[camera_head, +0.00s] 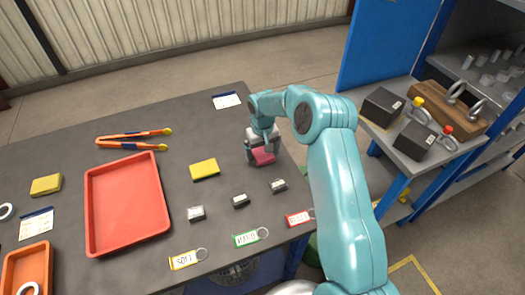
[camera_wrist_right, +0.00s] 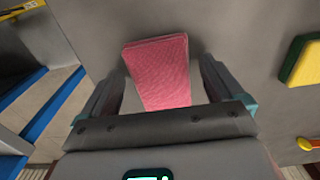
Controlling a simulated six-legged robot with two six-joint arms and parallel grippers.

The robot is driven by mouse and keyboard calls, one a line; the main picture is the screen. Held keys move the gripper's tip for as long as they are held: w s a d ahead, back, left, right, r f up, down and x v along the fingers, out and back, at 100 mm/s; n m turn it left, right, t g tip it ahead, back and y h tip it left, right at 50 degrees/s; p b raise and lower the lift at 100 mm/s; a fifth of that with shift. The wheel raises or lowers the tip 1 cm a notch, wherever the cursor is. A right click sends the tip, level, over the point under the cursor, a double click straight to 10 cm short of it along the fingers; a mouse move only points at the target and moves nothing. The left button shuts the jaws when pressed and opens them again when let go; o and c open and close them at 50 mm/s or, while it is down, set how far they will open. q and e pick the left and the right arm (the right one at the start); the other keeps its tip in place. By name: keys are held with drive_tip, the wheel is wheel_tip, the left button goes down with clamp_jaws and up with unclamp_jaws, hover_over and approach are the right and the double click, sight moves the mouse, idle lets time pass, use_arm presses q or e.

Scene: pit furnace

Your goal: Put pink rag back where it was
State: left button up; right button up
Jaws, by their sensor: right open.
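The pink rag (camera_head: 263,156) lies on the dark grey table (camera_head: 120,135) near its right edge. In the right wrist view the pink rag (camera_wrist_right: 158,68) lies between the fingers and reaches beyond them. My right gripper (camera_head: 258,150) is at the rag, with its arm reaching in from the lower right. In the right wrist view my right gripper (camera_wrist_right: 160,85) has its two fingers apart, one on each side of the rag, with gaps showing. The side of the rag close to the palm is hidden. My left gripper is not in view.
A yellow sponge (camera_head: 204,169) lies left of the rag. Small metal blocks (camera_head: 240,200) and coloured key tags (camera_head: 250,237) lie nearer the front. A red tray (camera_head: 127,205) and orange tongs (camera_head: 133,139) are farther left. A blue shelf unit (camera_head: 440,125) stands at right.

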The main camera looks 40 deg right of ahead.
sight(263, 154)
drive_tip(key=shift+w+r, duration=0.1)
drive_tip(key=shift+r, duration=0.35)
wheel_tip(263, 154, up, 11)
drive_tip(key=b, duration=0.2)
drive_tip(key=shift+r, duration=0.2)
